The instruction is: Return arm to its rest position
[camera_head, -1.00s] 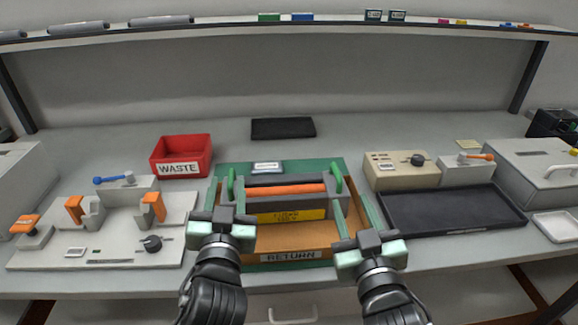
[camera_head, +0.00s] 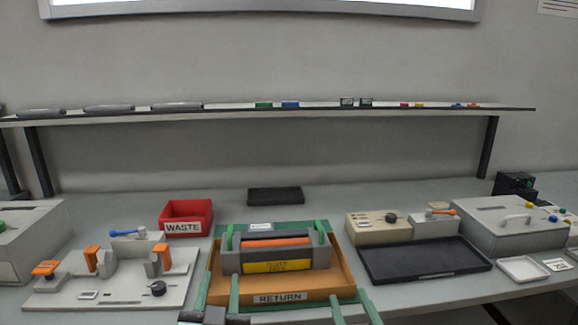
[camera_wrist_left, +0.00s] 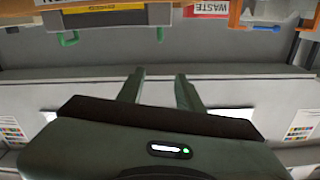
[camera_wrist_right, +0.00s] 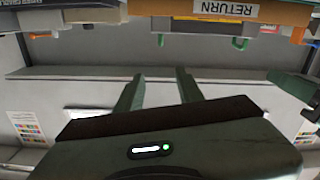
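My left gripper (camera_head: 219,284) is at the bottom of the head view, low in front of the tray's left part. Its two fingers stand apart with nothing between them in the left wrist view (camera_wrist_left: 160,78). My right gripper (camera_head: 350,298) is at the tray's front right. Its fingers are also apart and empty in the right wrist view (camera_wrist_right: 159,76). Most of both arms lies below the head view. A grey toner cartridge (camera_head: 231,261) with an orange roller, yellow label and green end handles rests in the orange RETURN tray (camera_head: 326,285), clear of both grippers.
A red WASTE bin (camera_head: 187,217) stands behind the tray on the left. A grey fixture with orange clamps (camera_head: 123,290) is at left. A black tray (camera_head: 425,261) and beige box (camera_head: 375,231) are at right. A shelf (camera_head: 300,109) spans the back.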

